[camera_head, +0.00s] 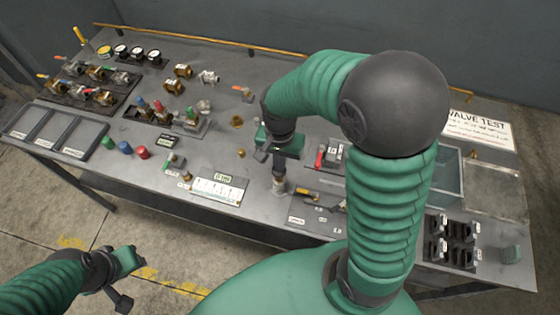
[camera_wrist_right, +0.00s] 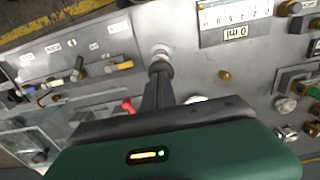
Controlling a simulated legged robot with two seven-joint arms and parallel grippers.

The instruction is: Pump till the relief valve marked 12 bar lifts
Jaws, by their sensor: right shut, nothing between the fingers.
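My right gripper (camera_head: 279,184) points down at the bench, its fingers closed together and empty. In the right wrist view the fingertips (camera_wrist_right: 159,73) are just at a small round metal fitting (camera_wrist_right: 160,55); I cannot tell whether they touch it. Beside it is a labelled panel (camera_head: 318,215) with a yellow-handled part (camera_head: 305,193) and grey and dark parts. A red lever (camera_head: 320,157) stands behind it, partly near my arm. No 12 bar marking is legible, so I cannot tell which part is the relief valve. My left gripper (camera_head: 124,272) hangs off the bench's front left.
A white scale panel (camera_head: 219,187) lies left of my right gripper. Brass valves (camera_head: 183,70) and gauges (camera_head: 121,51) stand at the back left. A clear bin (camera_head: 449,174), black clips (camera_head: 452,243) and a VALVE TEST sign (camera_head: 478,128) are right. My right arm hides the bench's middle.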

